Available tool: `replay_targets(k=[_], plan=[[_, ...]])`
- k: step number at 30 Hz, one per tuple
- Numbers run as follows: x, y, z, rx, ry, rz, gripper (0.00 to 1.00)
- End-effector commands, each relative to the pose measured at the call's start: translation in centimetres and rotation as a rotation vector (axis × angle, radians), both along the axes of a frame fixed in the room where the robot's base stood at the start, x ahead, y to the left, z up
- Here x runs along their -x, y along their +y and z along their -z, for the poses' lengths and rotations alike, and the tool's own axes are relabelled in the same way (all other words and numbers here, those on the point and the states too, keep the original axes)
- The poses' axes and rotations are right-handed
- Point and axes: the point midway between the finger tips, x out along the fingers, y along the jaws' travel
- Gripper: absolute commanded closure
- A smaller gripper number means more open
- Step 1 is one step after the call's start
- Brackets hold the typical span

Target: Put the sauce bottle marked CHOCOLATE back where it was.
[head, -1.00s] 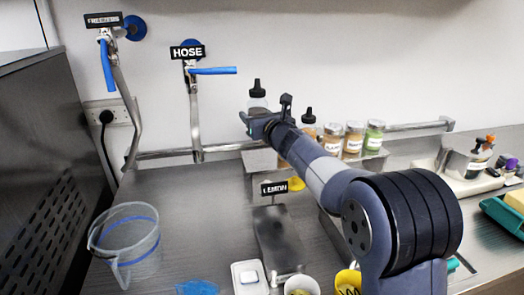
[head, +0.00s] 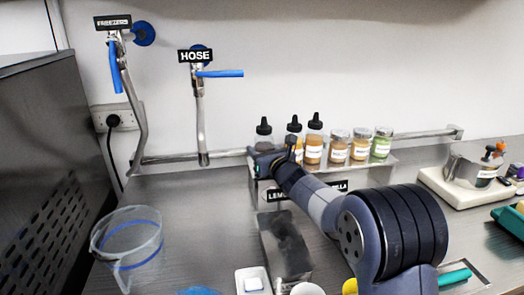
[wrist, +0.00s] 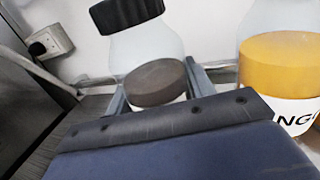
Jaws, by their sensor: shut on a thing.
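A clear sauce bottle with a black cap (head: 264,130) is held upright at the left end of the shelf's row. In the wrist view the bottle (wrist: 145,45) has dark brown contents; its label is mostly hidden, so I cannot read a name. My gripper (head: 261,160) is shut on it, with a finger on each side. Its base is hidden, so I cannot tell whether it touches the shelf (head: 385,160). To its right stands a bottle with orange-yellow contents (head: 294,140), which in the wrist view (wrist: 285,65) carries a label ending in "NG".
Another black-capped bottle (head: 314,142) and several jars (head: 360,146) continue the row. A rail (head: 420,133) runs behind. A hose tap (head: 201,110) hangs on the wall at left. A clear jug (head: 128,240) stands on the counter at left.

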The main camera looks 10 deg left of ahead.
Motion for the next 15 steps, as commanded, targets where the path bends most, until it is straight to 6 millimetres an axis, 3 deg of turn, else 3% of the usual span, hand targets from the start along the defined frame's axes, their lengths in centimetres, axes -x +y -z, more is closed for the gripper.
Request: replay_targets(k=[3, 4, 11, 15], plan=[[0.01, 0.01, 0.29, -0.001, -0.002, 0.000, 0.77], [0.00, 0.00, 0.27, 0.000, 0.000, 0.000, 0.48], [0.00, 0.00, 0.21, 0.000, 0.000, 0.000, 0.29], [0.00, 0.00, 0.20, 0.000, 0.000, 0.000, 0.27]])
